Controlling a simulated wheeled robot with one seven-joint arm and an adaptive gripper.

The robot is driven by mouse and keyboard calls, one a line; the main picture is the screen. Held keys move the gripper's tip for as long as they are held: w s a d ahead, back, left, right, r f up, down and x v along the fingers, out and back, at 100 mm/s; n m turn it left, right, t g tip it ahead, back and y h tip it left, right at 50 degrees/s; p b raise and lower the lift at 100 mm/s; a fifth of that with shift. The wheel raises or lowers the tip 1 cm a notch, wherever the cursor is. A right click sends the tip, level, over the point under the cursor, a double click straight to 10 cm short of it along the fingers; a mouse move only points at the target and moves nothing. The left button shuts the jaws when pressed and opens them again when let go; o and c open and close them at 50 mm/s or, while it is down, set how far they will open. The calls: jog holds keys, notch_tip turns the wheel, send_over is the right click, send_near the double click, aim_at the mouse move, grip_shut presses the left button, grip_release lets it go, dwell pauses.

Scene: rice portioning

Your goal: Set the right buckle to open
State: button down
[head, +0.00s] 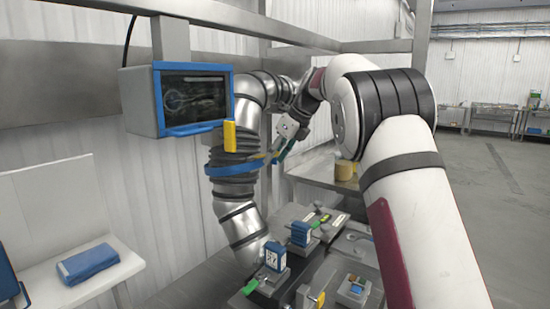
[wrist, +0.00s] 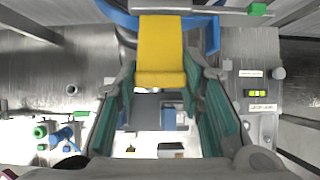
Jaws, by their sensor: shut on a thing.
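A steel pipe (head: 238,205) carries a blue clamp ring (head: 232,170). The left buckle's yellow handle (head: 230,137) stands upright at the pipe's front. The right buckle's yellow handle (head: 258,157) shows only as a small part at the ring's right side. In the wrist view a yellow handle (wrist: 160,40) lies between the teal-padded fingers, with the blue ring (wrist: 213,38) behind it. My gripper (wrist: 158,74) is shut on this handle. In the head view my gripper (head: 274,155) reaches the ring from the right and partly hides the right buckle.
A blue-framed screen (head: 195,98) hangs left of the pipe. Below, a steel bench (head: 330,262) bears several small fixtures, including a blue block (head: 275,255). A white shelf (head: 120,268) holds a folded blue cloth (head: 88,262). Open floor (head: 490,190) lies at the right.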

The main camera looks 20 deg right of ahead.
jog(key=c, duration=1)
grip_release()
jog(key=shift+c, duration=0.2)
jog(key=v, duration=1.2)
